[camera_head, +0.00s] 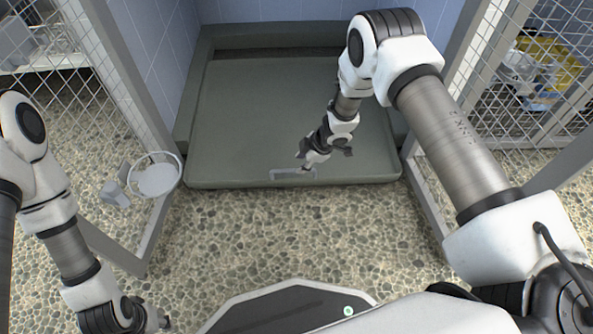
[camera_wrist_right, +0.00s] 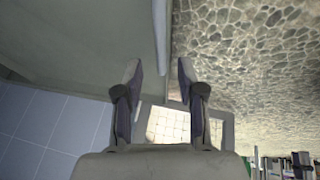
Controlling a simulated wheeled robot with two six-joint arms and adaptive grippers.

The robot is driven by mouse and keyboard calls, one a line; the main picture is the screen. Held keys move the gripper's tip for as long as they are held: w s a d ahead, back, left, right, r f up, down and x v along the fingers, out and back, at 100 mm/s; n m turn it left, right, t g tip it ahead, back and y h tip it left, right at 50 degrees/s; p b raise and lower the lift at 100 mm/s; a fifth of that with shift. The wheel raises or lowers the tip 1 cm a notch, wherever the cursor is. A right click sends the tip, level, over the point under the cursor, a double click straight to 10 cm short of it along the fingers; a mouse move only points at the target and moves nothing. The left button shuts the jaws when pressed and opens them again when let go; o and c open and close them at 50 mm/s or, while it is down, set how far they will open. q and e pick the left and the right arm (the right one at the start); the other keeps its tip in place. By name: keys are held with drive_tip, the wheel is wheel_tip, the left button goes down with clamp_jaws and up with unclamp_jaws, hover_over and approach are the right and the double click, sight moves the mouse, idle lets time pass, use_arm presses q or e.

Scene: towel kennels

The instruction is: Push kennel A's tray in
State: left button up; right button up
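The kennel's tray (camera_head: 245,110) is a wide grey-green tray on the floor of the blue-tiled bay, with a dark strip of floor behind its back edge.
A white bowl in a ring (camera_head: 157,180) and a grey holder (camera_head: 115,190) hang beside the left mesh door (camera_head: 105,70). Another mesh panel (camera_head: 535,75) stands at right. The pebble floor (camera_head: 270,240) before the tray is clear.

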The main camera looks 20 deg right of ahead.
sight(294, 170)
drive_tip(key=b+x, duration=0.1)
drive_tip(key=x, duration=0.4)
drive_tip(key=shift+b, duration=0.35)
use_arm(q)
wheel_tip(294, 170, down, 3)
drive_tip(key=shift+w, duration=0.1)
use_arm(e)
clamp_jaws()
